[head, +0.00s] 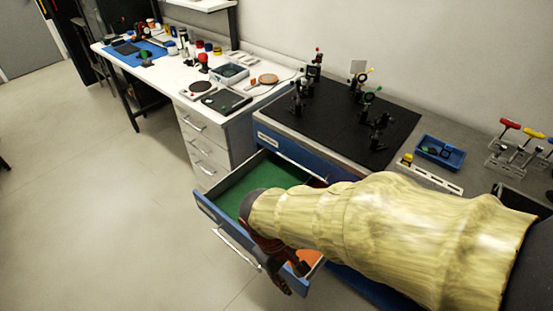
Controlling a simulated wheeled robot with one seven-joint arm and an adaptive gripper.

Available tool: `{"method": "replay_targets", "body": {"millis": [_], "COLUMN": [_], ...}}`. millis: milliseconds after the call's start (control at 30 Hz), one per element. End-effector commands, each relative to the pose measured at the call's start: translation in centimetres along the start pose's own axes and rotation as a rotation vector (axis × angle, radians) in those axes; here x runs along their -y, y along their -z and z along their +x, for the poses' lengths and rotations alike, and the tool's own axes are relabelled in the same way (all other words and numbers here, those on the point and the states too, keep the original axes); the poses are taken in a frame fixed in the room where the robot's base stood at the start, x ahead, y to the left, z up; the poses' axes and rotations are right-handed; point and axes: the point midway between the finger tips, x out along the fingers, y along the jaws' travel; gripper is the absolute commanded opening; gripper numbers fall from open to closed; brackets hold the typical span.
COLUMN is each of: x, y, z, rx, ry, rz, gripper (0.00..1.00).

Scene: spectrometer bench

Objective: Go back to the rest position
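My gripper (284,284) hangs at the end of my yellow-sleeved arm, over the front right part of an open blue drawer (207,205). Its dark red fingers point down towards the drawer's front edge. Their tips overlap, so I cannot tell whether they are open or shut, or whether they touch the drawer. No held thing shows. My arm hides much of the drawer's right side.
The drawer has a green liner (232,196) and an orange patch (311,260) at right. Above it, a black board (340,120) carries several optical mounts. A blue tray (440,152) and red- and yellow-handled tools (510,124) stand right. Floor at left is clear.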

Motion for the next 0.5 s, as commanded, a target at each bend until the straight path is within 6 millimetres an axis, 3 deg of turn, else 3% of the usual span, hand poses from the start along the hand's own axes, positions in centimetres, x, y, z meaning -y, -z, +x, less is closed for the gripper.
{"method": "replay_targets", "body": {"millis": [267, 500], "x": [-4.4, -8.5], "y": [-4.1, -9.2], "z": [-6.0, -10.5], "rx": [-0.269, -0.477], "ry": [0.09, 0.071], "rz": [0.345, 0.586], "gripper": [0.27, 0.27]}}
